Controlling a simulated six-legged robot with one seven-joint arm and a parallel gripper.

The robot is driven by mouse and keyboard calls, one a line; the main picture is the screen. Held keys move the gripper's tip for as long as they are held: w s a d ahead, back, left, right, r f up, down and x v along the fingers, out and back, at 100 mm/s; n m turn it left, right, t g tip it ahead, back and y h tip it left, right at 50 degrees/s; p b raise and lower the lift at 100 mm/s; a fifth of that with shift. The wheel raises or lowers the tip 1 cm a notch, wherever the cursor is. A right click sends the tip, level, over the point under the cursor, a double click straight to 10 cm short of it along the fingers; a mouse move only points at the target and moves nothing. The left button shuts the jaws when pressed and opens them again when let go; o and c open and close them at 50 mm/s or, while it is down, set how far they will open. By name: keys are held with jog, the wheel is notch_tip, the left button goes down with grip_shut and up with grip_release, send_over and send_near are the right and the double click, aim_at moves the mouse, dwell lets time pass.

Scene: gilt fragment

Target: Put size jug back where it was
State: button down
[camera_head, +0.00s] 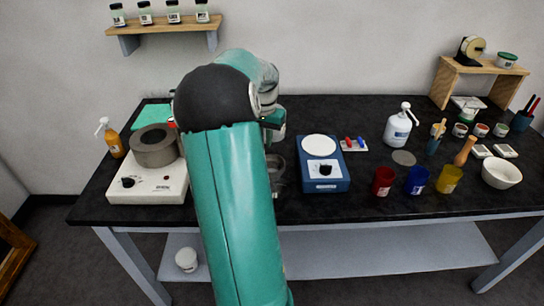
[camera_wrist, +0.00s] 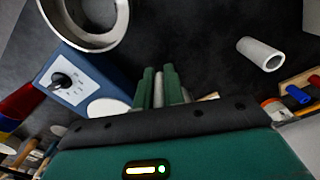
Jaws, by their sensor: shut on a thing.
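The size jug, a grey metal vessel, shows as an open rim (camera_wrist: 118,35) at the top left of the wrist view, beside and partly over a blue device. In the head view a grey vessel (camera_head: 279,168) that looks like it is partly hidden by my arm, left of the blue device (camera_head: 325,182). My gripper (camera_wrist: 160,78) is shut on a slim grey part between its green fingers, likely the jug's handle. The join between that part and the jug's body is not clear. I cannot tell whether the jug touches the table.
A white heater (camera_head: 150,190) with a grey ring pot (camera_head: 155,157) stands to the left. Red (camera_head: 383,181), blue (camera_head: 417,180) and yellow (camera_head: 449,179) cups, a white pump bottle (camera_head: 397,130) and a white bowl (camera_head: 501,173) stand on the black tabletop (camera_head: 300,105) to the right.

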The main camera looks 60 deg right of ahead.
notch_tip(320, 180, down, 10)
jog(key=shift+a+r, duration=0.1)
jog(key=shift+a, duration=0.05)
dwell(0.3)
jog(key=c, duration=1.5)
grip_release()
jog(key=shift+f, duration=0.2)
jog(key=shift+r, duration=0.15)
notch_tip(320, 180, up, 12)
